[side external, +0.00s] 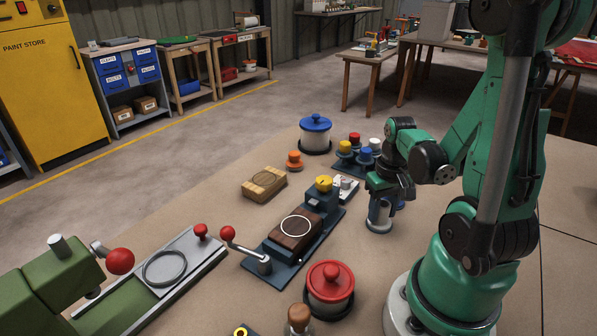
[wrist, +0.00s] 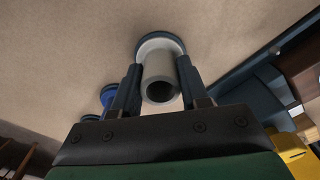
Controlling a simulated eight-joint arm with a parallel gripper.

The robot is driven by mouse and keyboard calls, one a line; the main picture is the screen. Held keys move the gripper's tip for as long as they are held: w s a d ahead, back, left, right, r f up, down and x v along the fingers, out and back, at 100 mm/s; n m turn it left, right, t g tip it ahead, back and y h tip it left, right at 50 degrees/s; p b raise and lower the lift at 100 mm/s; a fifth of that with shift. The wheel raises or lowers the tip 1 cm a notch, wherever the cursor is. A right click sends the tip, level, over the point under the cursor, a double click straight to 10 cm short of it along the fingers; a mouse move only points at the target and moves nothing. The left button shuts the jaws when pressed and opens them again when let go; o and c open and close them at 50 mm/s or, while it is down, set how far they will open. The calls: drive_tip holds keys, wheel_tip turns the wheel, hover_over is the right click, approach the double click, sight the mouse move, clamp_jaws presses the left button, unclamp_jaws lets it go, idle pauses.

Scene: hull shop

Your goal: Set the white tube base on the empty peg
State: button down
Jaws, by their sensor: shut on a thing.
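The white tube base (wrist: 160,72) is a pale hollow tube with a wide round flange, upright between the fingers in the wrist view. A dark blue rim shows around its flange. My gripper (wrist: 158,88) is shut on the tube, one finger on each side. In the side external view my gripper (side external: 380,207) points down, with the pale flange (side external: 379,226) below it at or just above the bench; I cannot tell if it touches. An empty peg cannot be made out in either view.
A blue fixture (side external: 335,221) with a yellow knob and brown block lies nearer the camera. A red-lidded pot (side external: 330,284) and blue-lidded pot (side external: 315,133) stand apart.

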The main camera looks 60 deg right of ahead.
drive_tip(key=c, duration=0.7)
unclamp_jaws()
drive_tip(key=shift+r, duration=0.15)
drive_tip(key=shift+r, duration=5.35)
drive_tip(key=w+a+n+t, duration=0.2)
drive_tip(key=w+a, duration=0.1)
drive_tip(key=a, duration=0.2)
drive_tip(key=w+a+n+t, duration=0.2)
drive_tip(key=w+a+n, duration=0.1)
drive_tip(key=w+a, duration=0.1)
drive_tip(key=w+a+r+n+t, duration=0.1)
drive_tip(key=w+a+n+t, duration=0.1)
drive_tip(key=a, duration=0.4)
drive_tip(key=shift+w+a+n+t, duration=0.15)
drive_tip(key=shift+w+t, duration=0.15)
drive_tip(key=shift+w, duration=0.3)
drive_tip(key=shift+w+a+n+t, duration=0.15)
drive_tip(key=shift+w+t, duration=0.15)
drive_tip(key=shift+w, duration=0.25)
